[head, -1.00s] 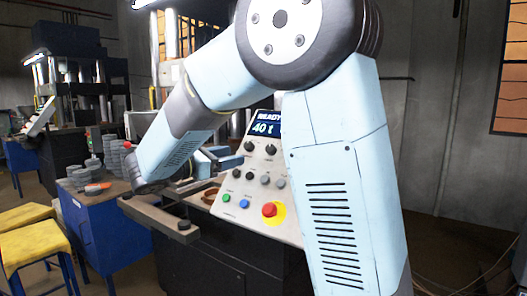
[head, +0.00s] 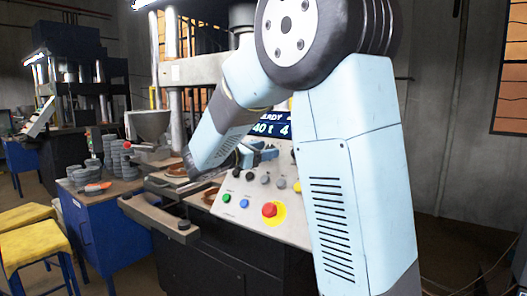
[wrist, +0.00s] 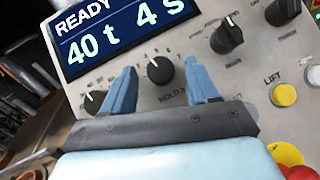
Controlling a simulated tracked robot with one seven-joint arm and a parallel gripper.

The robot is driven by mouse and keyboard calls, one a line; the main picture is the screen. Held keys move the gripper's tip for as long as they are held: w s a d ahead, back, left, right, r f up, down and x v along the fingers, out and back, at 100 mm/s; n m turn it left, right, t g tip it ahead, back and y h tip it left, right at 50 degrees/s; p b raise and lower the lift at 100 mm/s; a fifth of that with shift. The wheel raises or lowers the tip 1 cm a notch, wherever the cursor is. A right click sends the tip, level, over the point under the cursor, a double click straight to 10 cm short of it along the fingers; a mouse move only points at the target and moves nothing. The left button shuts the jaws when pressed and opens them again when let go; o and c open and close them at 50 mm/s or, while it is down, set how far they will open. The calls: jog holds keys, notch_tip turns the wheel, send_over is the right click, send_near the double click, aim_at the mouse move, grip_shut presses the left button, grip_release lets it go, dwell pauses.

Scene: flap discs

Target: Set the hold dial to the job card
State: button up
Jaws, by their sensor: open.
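The hold dial (wrist: 159,71) is a black round knob on the sloping grey panel, with the word HOLD printed beside it. Its pale mark points roughly up, and the small scale numbers are hard to read. In the wrist view my gripper (wrist: 160,72) is open, with one blue finger on each side of this dial. I cannot tell how far the fingertips are from the panel. The display (wrist: 120,30) reads READY, 40 t and 4 s. In the head view my gripper (head: 262,153) is at the panel, partly behind my arm. No job card is recognisable.
Another black dial (wrist: 94,101) sits close to the left finger. A black switch (wrist: 227,37) and a yellow LIFT button (wrist: 283,95) are to the right. A red emergency button (head: 270,209) stands lower on the panel. Discs (head: 121,160) are stacked on the blue bench.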

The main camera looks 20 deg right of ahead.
jog(key=c, duration=1)
jog(key=shift+m+g, duration=0.3)
jog(key=shift+m, duration=0.1)
jog(key=shift+w+r+m+g+y, duration=0.1)
jog(key=shift+w+m+g+y, duration=0.1)
jog(key=shift+m+g, duration=1.2)
jog(key=shift+w+r+m+g+y, duration=0.15)
jog(key=shift+m+g, duration=0.75)
jog(key=shift+m, duration=1)
jog(key=shift+a+f, duration=0.1)
jog(key=o, duration=1)
